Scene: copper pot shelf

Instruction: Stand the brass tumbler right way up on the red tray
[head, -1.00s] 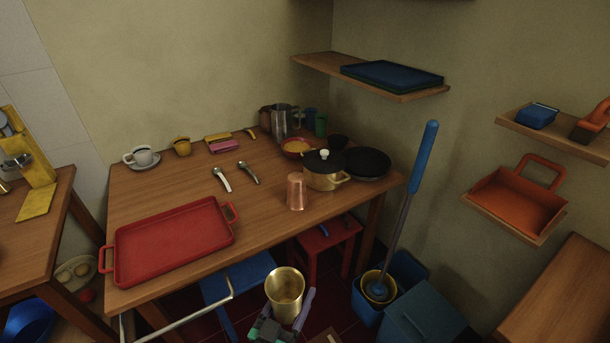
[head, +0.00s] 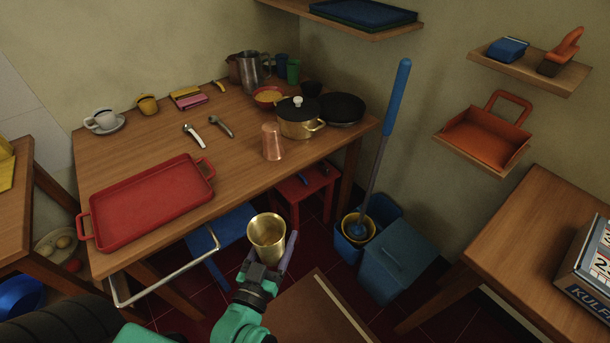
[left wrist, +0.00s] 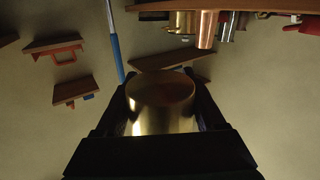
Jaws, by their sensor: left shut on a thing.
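The brass tumbler (head: 267,242) is held in my left gripper (head: 267,258), in front of the table's front edge and below the tabletop. Its open mouth faces up toward the head camera, and it looks roughly upright. In the left wrist view the tumbler (left wrist: 162,112) sits between the two dark fingers (left wrist: 163,105), with a flat closed end at the top of that picture. The red tray (head: 128,233) lies at the table's front left, up and left of the gripper, and is empty. My right gripper is not in view.
On the wooden table (head: 225,177), a copper tumbler (head: 272,143) stands right of the tray, near a lidded pot (head: 298,122) and dark pan (head: 343,108). A metal rail (head: 165,272) juts from the table's front. A blue-handled mop (head: 385,140) stands at right.

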